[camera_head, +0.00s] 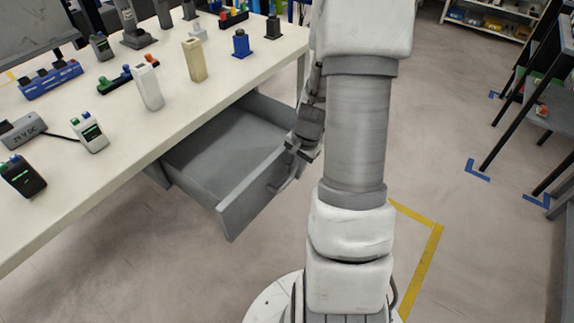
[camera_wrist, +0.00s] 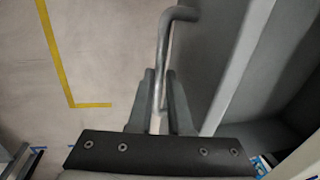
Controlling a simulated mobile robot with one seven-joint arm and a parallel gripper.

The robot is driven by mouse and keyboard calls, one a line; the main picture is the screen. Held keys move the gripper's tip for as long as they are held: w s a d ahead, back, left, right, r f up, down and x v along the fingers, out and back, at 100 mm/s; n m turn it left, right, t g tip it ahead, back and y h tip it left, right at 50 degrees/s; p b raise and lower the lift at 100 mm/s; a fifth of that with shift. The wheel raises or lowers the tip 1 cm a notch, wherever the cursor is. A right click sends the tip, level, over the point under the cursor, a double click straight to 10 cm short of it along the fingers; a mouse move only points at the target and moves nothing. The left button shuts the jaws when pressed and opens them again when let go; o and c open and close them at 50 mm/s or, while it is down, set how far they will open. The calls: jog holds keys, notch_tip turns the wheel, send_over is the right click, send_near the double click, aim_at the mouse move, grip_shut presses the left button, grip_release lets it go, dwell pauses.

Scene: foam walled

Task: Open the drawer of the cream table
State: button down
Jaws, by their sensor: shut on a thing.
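The cream table (camera_head: 262,58) fills the left of the head view. Its grey drawer (camera_head: 232,208) stands pulled out from under the tabletop, and the inside I can see is empty. The drawer front also shows in the wrist view (camera_wrist: 214,60). The drawer's grey bar handle (camera_wrist: 165,50) runs between my fingers in the wrist view. My gripper (camera_wrist: 160,105) is shut on this handle, with a finger on each side. In the head view my gripper (camera_head: 290,170) is at the drawer front, partly hidden by my arm.
On the tabletop are a blue block with dark knobs (camera_head: 50,80), a white box (camera_head: 149,88), a beige box (camera_head: 194,60) and several small devices. A dark rack (camera_head: 545,90) stands at the right. The floor between is clear, with yellow tape (camera_head: 432,250).

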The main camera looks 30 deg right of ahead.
jog(key=shift+s+d, duration=0.2)
jog(key=shift+s, duration=0.4)
jog(key=shift+s+d, duration=0.2)
jog(key=shift+s, duration=0.35)
jog(key=c, duration=0.8)
grip_release()
jog(key=shift+c, duration=0.2)
jog(key=shift+r, duration=0.1)
jog(key=s+r+p, duration=0.1)
jog(key=r+p, duration=0.1)
jog(key=r, duration=0.6)
jog(key=s+d+r+p, duration=0.1)
jog(key=s+r+p, duration=0.1)
jog(key=r, duration=0.7)
jog(key=shift+p, duration=0.7)
jog(key=shift+d, duration=0.1)
